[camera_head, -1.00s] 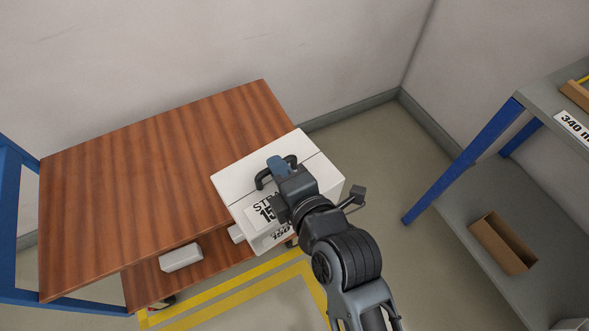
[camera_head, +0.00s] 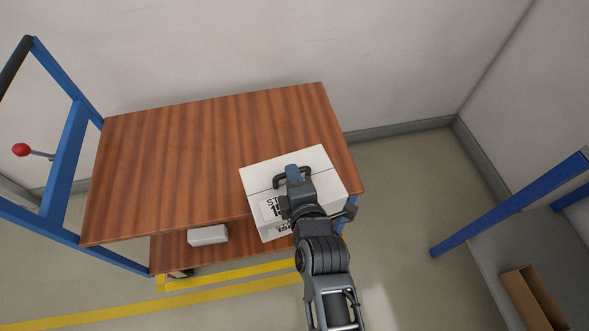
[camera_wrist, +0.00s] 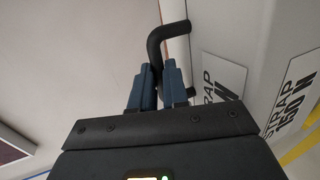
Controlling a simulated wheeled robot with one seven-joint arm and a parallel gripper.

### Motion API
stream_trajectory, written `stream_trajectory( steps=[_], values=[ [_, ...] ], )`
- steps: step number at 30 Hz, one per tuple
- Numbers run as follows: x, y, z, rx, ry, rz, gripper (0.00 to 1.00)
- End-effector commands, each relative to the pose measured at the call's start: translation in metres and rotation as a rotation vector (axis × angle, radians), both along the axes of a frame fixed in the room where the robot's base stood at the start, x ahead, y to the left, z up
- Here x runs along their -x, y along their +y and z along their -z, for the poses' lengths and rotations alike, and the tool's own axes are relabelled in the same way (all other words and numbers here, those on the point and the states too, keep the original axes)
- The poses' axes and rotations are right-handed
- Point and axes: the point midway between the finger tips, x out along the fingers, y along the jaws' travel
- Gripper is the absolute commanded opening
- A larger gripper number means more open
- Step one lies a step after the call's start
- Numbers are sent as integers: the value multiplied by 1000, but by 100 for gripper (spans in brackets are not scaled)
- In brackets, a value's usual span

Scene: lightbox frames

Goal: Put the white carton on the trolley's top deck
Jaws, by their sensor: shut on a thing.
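The white carton (camera_head: 322,164) has a black handle on top and labels with "STRAP" printed on them. My gripper (camera_head: 292,175) is shut on the carton's handle. In the wrist view the blue fingers (camera_wrist: 157,82) close around the black handle (camera_wrist: 166,36), and the carton's side (camera_wrist: 225,35) fills the right. The trolley's brown wood-grain top deck (camera_head: 190,160) lies left of and behind the carton. In the head view the carton overlaps the deck's front right corner. I cannot tell whether it touches the deck or hangs above it.
A small white box (camera_head: 208,235) lies on the trolley's lower deck (camera_head: 170,257). The trolley's blue frame (camera_head: 66,160) rises at the left. A grey shelf (camera_head: 490,255) with a blue post (camera_head: 505,208) and a cardboard bin (camera_head: 530,298) stands at right. The top deck is clear.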

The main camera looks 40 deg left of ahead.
Motion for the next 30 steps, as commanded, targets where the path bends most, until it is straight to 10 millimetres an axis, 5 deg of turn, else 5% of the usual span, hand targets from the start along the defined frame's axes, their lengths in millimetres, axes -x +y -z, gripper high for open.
stream_trajectory(
  steps=[12,13,21,30],
  values=[
    [-2,1,0,-6,-7,1,0],
    [0,0,3,0,-1,0,15],
    [0,0,3,0,-1,0,40],
    [0,0,0,0,-1,0,40]
  ],
)
